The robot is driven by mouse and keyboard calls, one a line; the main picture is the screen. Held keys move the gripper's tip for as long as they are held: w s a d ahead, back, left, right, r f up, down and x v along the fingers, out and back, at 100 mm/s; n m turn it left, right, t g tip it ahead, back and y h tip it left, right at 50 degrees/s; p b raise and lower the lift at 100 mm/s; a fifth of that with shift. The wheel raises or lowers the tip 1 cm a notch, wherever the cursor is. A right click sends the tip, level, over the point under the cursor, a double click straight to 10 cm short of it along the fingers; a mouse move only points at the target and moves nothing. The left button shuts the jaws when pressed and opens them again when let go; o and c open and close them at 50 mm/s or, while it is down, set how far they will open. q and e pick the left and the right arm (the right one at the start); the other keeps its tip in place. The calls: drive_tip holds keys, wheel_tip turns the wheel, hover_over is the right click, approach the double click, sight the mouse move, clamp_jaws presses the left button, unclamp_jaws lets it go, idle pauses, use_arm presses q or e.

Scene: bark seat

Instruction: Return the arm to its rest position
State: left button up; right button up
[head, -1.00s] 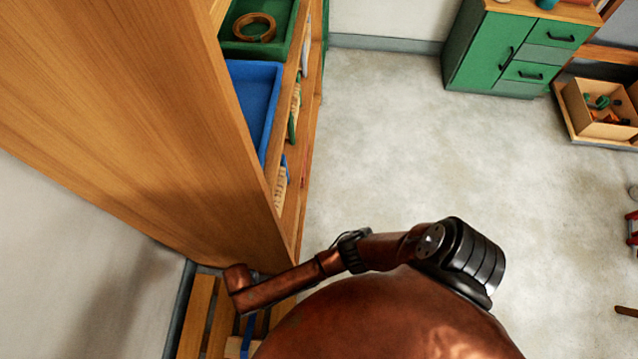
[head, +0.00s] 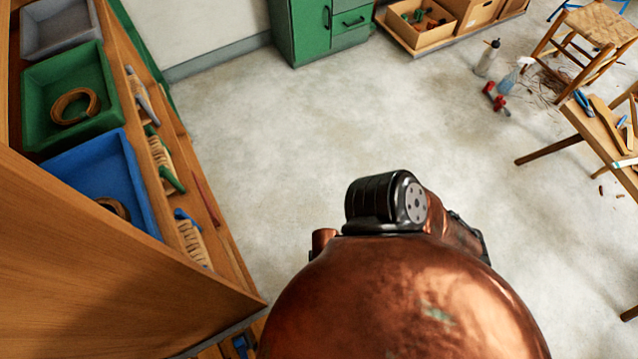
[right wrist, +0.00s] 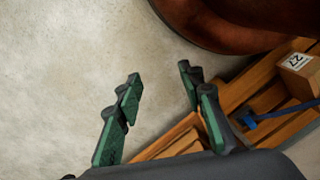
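In the right wrist view my right gripper (right wrist: 160,90) is open. Its two fingers with green pads stand well apart, and nothing is between them. Pale concrete floor shows beyond the fingertips. A slatted wooden bench (right wrist: 262,92) lies beside and below the right finger; I cannot tell whether they touch. On it are a small wooden box with a printed label (right wrist: 298,66) and a blue item (right wrist: 272,115). In the head view a copper arm section of mine with a black joint is close to my rounded copper body. Neither gripper shows there.
In the head view a wooden shelf unit (head: 75,270) stands close on the left, with a green tray (head: 40,133) and a blue tray (head: 135,190). A green cabinet (head: 308,35) stands at the back. A workbench (head: 600,140) is on the right. The middle floor is clear.

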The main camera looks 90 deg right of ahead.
drive_tip(key=d, duration=0.1)
drive_tip(key=s+d, duration=0.1)
drive_tip(key=d+r, duration=0.1)
drive_tip(key=shift+s, duration=0.3)
drive_tip(key=shift+a, duration=0.1)
